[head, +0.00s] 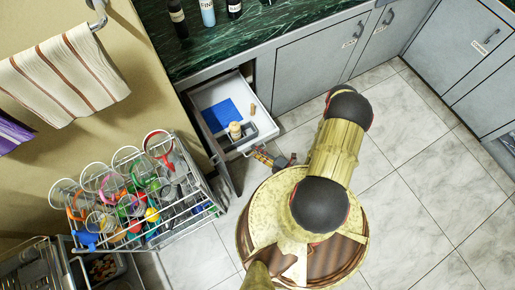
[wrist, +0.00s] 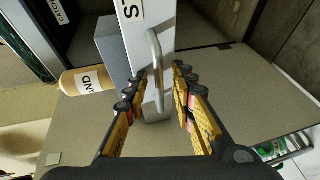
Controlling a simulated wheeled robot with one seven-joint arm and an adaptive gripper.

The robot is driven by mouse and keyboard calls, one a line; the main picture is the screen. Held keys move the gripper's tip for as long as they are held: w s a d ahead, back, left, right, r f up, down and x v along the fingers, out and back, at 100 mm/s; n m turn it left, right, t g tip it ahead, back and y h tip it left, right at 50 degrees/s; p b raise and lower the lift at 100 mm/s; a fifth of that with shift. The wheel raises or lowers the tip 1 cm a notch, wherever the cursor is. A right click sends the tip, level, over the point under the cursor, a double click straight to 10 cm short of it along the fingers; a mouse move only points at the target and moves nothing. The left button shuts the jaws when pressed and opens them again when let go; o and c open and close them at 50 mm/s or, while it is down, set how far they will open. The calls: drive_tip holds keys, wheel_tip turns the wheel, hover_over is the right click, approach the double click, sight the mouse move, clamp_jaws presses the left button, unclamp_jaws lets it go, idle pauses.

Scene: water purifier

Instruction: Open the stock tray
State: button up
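The stock tray (head: 207,96) is a white tray standing out from the lower cabinet in the head view. A blue sheet and small items lie in it. In the wrist view I see a narrow white front (wrist: 134,45) with a label beginning "ST" and a metal bar handle (wrist: 157,70). My gripper (wrist: 160,72) is open, with one finger on each side of the handle; I cannot tell whether either touches it. In the head view my gripper (head: 268,158) is at the tray's front end.
A wire rack of cups (head: 140,195) is farther left. A tan bottle (wrist: 85,81) shows left of the white front. Closed cabinets (head: 318,68) line the right; tiled floor (head: 425,190) there is clear.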

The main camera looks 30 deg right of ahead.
drive_tip(key=v, duration=1.2)
idle(0.5)
drive_tip(key=shift+r, duration=0.1)
idle(0.4)
